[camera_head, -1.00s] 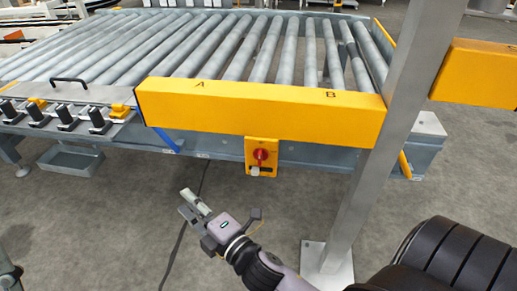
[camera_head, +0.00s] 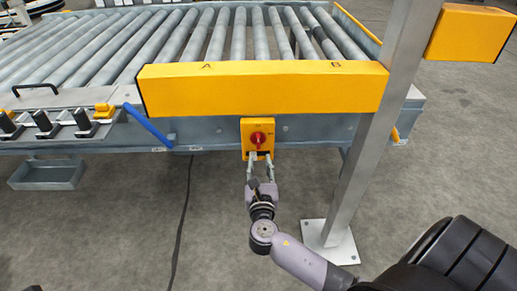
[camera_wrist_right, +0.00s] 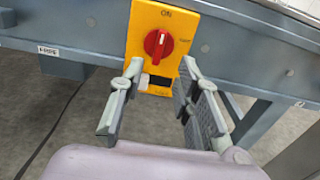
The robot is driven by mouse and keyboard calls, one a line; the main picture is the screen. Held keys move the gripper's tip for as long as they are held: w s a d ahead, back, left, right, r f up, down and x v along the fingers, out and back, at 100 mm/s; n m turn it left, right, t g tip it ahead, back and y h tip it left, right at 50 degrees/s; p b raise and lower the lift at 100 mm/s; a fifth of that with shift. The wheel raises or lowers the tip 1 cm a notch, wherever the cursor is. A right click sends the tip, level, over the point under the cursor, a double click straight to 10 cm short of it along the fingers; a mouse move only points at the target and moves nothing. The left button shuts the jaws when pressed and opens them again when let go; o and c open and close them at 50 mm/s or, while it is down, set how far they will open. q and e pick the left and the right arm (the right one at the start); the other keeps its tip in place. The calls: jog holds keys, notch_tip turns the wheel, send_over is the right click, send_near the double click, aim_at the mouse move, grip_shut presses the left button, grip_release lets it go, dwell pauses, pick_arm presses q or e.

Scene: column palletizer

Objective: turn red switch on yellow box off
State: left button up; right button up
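The yellow switch box (camera_head: 246,127) is mounted on the grey conveyor frame, below the long yellow beam. Its round red switch (camera_head: 257,138) also shows in the right wrist view (camera_wrist_right: 152,47). There the white mark on the knob points nearly straight up, toward the ON label at the top; another label sits at the right. My right gripper (camera_head: 261,158) is open and empty, with its fingers pointing at the lower part of the box. In the right wrist view its fingertips (camera_wrist_right: 160,64) are spread either side of the knob, apparently apart from it. My left gripper is not visible.
A yellow beam (camera_head: 260,92) marked A and B runs above the box, with conveyor rollers behind. A slanted grey post (camera_head: 372,140) stands right of my right gripper. A blue lever (camera_head: 147,124) is at left. The floor in front is open.

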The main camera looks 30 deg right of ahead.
aim_at(258, 143)
jog(key=b+x, duration=0.2)
jog(key=x, duration=0.6)
jog(key=shift+w+d, duration=0.15)
jog(key=shift+w, duration=0.2)
jog(key=shift+c, duration=0.5)
grip_shut()
